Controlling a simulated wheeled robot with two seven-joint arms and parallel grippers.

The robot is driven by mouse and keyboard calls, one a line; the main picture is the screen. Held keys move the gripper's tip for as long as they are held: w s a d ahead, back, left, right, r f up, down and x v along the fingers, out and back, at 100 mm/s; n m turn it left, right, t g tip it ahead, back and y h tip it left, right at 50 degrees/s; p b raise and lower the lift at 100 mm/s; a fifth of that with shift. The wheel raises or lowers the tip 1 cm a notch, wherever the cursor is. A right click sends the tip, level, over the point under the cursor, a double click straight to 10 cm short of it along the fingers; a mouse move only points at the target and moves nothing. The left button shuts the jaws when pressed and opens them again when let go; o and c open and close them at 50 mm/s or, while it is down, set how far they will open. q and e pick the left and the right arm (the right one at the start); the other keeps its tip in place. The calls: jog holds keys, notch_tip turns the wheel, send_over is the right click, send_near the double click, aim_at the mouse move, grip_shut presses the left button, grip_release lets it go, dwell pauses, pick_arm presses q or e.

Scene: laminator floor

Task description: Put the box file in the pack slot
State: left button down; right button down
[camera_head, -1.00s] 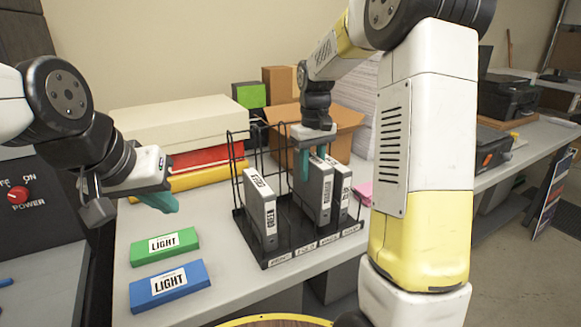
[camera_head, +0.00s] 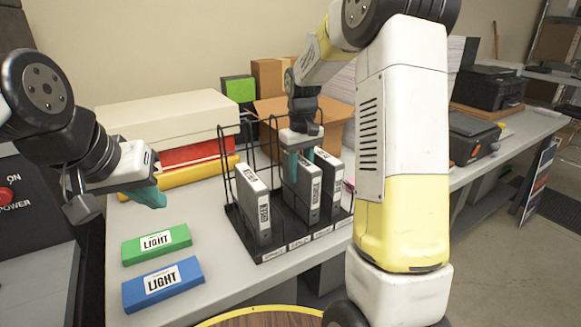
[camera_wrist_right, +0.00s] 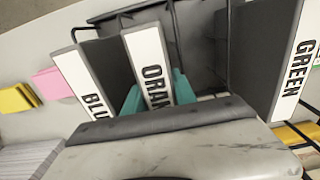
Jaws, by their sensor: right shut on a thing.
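A black wire rack (camera_head: 275,250) with labelled slots stands on the table; its front labels are too small to read surely. It holds three grey box files upright: the green-labelled one (camera_head: 257,212) at the left, the orange-labelled one (camera_head: 309,200) in the middle, and the blue-labelled one (camera_head: 330,175) at the right. My right gripper (camera_head: 301,160) points down and is shut on the orange box file (camera_wrist_right: 152,65), its teal fingers on either side of it. The right wrist view also shows the blue file (camera_wrist_right: 82,78) and green file (camera_wrist_right: 298,65). My left gripper (camera_head: 150,197) hangs empty at the left; its finger gap is unclear.
A green LIGHT box (camera_head: 157,244) and a blue LIGHT box (camera_head: 163,284) lie on the table front left. White, red and yellow boxes (camera_head: 165,115) are stacked behind. A cardboard box (camera_head: 335,112) stands behind the rack. My right arm covers the table right of the rack.

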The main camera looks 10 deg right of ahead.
jog(key=shift+f, duration=0.15)
jog(key=c, duration=1)
grip_release()
